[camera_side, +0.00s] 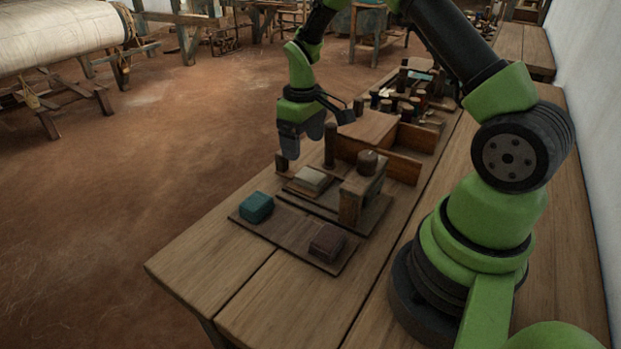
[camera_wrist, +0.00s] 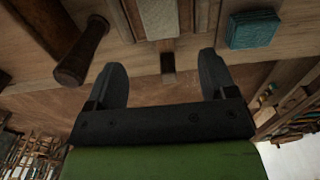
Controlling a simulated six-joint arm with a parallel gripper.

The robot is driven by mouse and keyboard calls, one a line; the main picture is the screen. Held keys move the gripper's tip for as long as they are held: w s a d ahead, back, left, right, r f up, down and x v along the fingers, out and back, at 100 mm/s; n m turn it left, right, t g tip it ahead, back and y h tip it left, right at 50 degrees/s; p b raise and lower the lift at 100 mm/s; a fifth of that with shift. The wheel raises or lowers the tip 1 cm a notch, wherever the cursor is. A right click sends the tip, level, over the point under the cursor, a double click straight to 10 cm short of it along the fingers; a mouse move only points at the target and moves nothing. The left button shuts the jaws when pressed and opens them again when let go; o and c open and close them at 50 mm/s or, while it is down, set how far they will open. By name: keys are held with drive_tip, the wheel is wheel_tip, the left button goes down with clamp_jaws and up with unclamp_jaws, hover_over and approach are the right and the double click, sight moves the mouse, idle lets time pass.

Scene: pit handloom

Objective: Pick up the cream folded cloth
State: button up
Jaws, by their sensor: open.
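My gripper (camera_side: 303,148) is open and empty, fingers pointing down, above the bench's far-left edge and apart from the cloth. Its two dark fingers also show in the wrist view (camera_wrist: 160,65), spread wide.
A teal folded cloth (camera_side: 256,207) and a dark brown one (camera_side: 327,242) lie on a front board. A wooden upright (camera_side: 351,203) stands right of the cream cloth. A short post (camera_side: 281,161) and a taller post (camera_side: 330,145) stand near the gripper. The front bench corner is clear.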

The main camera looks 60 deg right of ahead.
sight(303, 172)
wheel_tip(303, 172, down, 7)
drive_tip(key=shift+a+f, duration=0.1)
drive_tip(key=shift+a, duration=0.05)
idle(0.4)
drive_tip(key=c, duration=1.1)
